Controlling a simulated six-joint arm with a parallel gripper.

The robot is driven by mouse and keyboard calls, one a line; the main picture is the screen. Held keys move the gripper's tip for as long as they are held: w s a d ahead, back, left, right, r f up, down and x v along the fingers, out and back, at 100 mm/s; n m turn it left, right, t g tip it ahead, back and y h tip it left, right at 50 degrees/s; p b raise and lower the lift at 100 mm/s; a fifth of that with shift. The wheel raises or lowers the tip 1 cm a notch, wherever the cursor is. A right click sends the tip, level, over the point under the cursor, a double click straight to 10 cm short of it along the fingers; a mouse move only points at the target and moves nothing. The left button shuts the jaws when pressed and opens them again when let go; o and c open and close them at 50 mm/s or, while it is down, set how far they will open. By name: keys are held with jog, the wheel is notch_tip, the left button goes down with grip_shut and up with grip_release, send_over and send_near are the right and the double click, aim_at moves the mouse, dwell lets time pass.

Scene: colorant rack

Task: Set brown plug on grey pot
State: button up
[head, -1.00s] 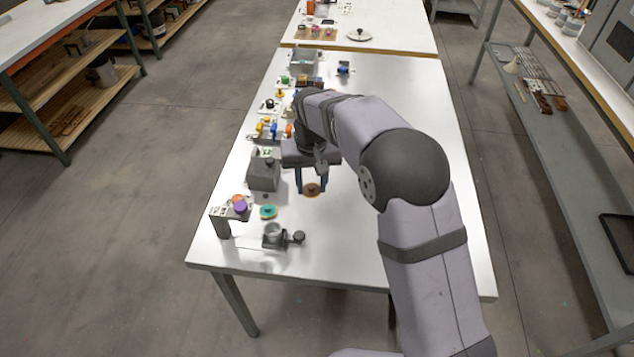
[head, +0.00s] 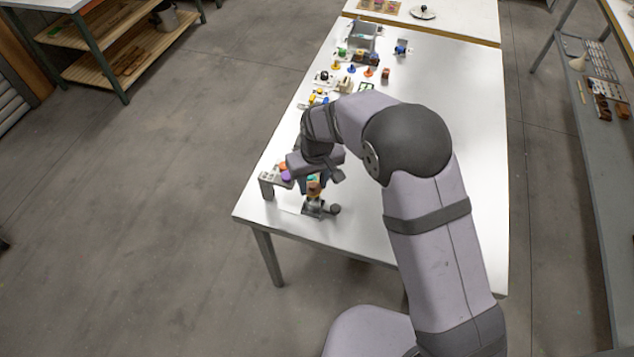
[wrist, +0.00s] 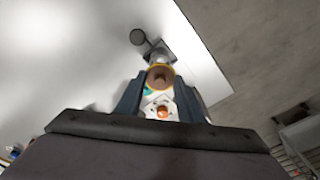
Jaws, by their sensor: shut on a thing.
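My gripper (wrist: 160,98) is shut on the brown plug (wrist: 160,77), a round piece with a yellow-orange rim held between the fingertips. In the head view the brown plug (head: 314,188) shows just below my wrist, over the near end of the table. The grey pot (head: 312,206) is a small grey cup on a dark stand with a black knob (head: 335,209) at its right. In the head view the plug appears right above the pot. In the wrist view the pot (wrist: 161,60) is partly hidden behind the plug, so I cannot tell whether they touch.
A grey bracket (head: 268,184) at the table's left edge carries an orange plug (head: 283,167) and a purple plug (head: 287,176). A teal plug (head: 312,177) shows beside my fingers. Several small coloured parts stand farther back. The table's right side is clear.

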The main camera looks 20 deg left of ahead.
aim_at(314, 190)
jog(key=shift+f, duration=0.2)
jog(key=shift+f+b, duration=1.35)
jog(key=shift+f, duration=0.35)
jog(key=shift+f, duration=0.5)
dwell(1.6)
jog(key=o, duration=1.6)
jog(key=shift+c, duration=0.2)
jog(key=shift+r, duration=0.1)
jog(key=shift+r+p, duration=1.65)
jog(key=shift+r, duration=0.8)
